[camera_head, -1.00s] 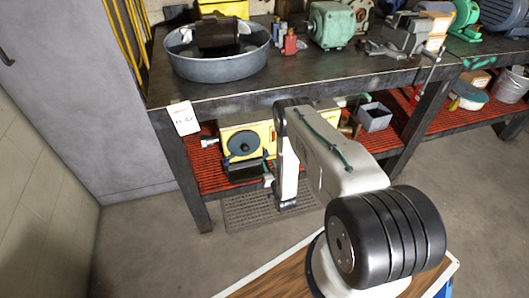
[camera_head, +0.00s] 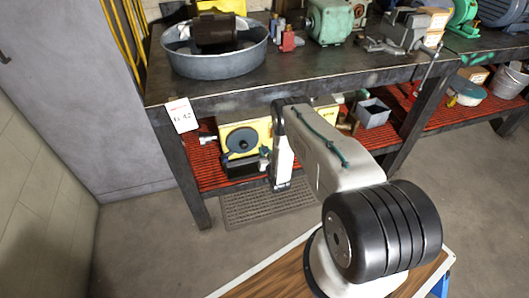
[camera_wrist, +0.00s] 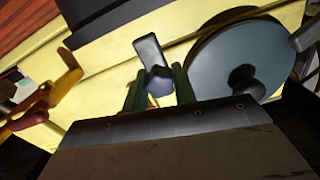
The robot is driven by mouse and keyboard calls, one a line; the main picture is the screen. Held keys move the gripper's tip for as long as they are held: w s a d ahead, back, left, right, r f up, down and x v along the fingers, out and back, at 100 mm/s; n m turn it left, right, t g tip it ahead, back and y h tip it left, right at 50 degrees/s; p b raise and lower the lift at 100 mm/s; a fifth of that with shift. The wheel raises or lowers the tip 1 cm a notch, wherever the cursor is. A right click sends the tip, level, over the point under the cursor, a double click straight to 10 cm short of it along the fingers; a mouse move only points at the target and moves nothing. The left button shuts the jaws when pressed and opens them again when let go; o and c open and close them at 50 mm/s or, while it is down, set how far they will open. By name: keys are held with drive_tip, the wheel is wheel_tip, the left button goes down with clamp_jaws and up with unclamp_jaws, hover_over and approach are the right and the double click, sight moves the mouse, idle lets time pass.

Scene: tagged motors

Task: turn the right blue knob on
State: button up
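A yellow machine (camera_head: 258,130) sits on the red lower shelf, with a large round grey-blue disc (camera_head: 243,141) on its front. In the wrist view the disc (camera_wrist: 232,62) is right of my gripper (camera_wrist: 158,82). Its two green fingers are apart, one on each side of a small blue knob (camera_wrist: 159,84). A dark grey lever-like piece (camera_wrist: 150,51) rises from the knob. I see no clear contact between fingers and knob. Only one blue knob is clear. In the head view my arm hides most of the gripper and part of the machine.
The workbench (camera_head: 300,88) with its tabletop is above the machine, and its leg (camera_head: 184,178) stands at the left. A yellow lever with a red part (camera_wrist: 35,115) lies left of my gripper. A grey box (camera_head: 373,113) sits farther right on the shelf.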

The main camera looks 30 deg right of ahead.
drive_tip(key=shift+c, duration=0.8)
drive_tip(key=m, duration=0.5)
drive_tip(key=shift+m, duration=0.4)
drive_tip(key=m, duration=1.8)
drive_tip(key=shift+h, duration=0.4)
drive_tip(key=shift+m, duration=0.3)
